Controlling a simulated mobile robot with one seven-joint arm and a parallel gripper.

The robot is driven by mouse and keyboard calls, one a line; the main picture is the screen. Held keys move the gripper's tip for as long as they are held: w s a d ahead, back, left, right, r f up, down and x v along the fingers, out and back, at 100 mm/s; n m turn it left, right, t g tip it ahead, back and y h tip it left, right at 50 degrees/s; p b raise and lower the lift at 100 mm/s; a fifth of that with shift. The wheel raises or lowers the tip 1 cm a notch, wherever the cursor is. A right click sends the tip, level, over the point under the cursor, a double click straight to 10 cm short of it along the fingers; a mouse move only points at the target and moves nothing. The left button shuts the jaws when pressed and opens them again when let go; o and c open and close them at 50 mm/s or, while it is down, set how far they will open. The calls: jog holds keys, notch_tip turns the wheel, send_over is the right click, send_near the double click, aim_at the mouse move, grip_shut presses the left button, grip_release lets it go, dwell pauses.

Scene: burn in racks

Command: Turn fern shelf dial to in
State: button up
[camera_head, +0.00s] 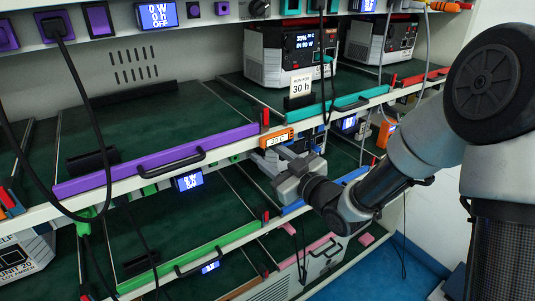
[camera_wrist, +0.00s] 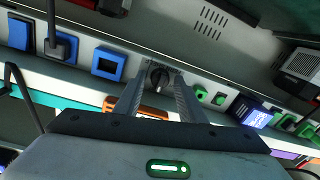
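The fern shelf, with a green front bar (camera_head: 205,248), is at the lower left of the head view. A dark round dial (camera_wrist: 159,77) on a pale rail shows in the wrist view, just beyond the fingers, with green sockets (camera_wrist: 219,98) to its right. My gripper (camera_wrist: 158,82) is open, its two fingers on either side of the dial in that view. I cannot tell whether they touch it. In the head view my gripper (camera_head: 283,170) is at the rail below the purple-barred shelf and hides the dial. The dial's setting is not readable.
A purple bar (camera_head: 155,160) and a teal bar (camera_head: 330,107) front the shelf above. Black cables (camera_head: 95,90) hang at the left. Blue sockets (camera_wrist: 108,63) are left of the dial. Blue floor is clear at lower right.

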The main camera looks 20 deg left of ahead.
jog(key=c, duration=0.8)
jog(key=shift+m, duration=0.4)
jog(key=m+t, duration=0.1)
jog(key=m, duration=1)
jog(key=shift+f+m, duration=0.1)
jog(key=shift+m, duration=0.3)
jog(key=o, duration=1.1)
jog(key=shift+c, duration=0.2)
